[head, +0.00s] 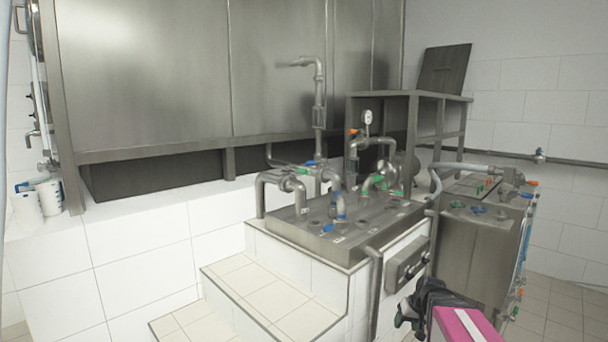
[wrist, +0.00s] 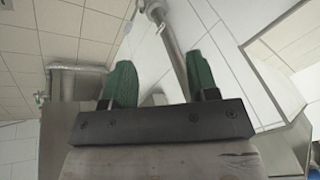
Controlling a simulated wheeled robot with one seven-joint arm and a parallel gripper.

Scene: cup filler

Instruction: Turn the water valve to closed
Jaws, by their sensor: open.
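Several valves with coloured handles sit on the steel pipework. A green handle (head: 367,186) and a blue handle (head: 341,217) are on the raised steel platform (head: 318,238). An orange handle (head: 354,131) is higher up near a round gauge. I cannot tell which one is the water valve, or its setting. In the wrist view my gripper (wrist: 160,82) has its two green fingers spread apart with nothing held between them. A grey pipe shows behind them, beyond the fingers. In the head view my dark gripper is low at the right, apart from the platform valves.
A steel tank (head: 463,225) with more coloured valves stands at the right. Tiled steps (head: 270,295) lead up to the platform. A large steel cabinet (head: 180,70) fills the back left. White cups (head: 49,197) stand at the far left. A control panel (head: 408,262) is on the platform's side.

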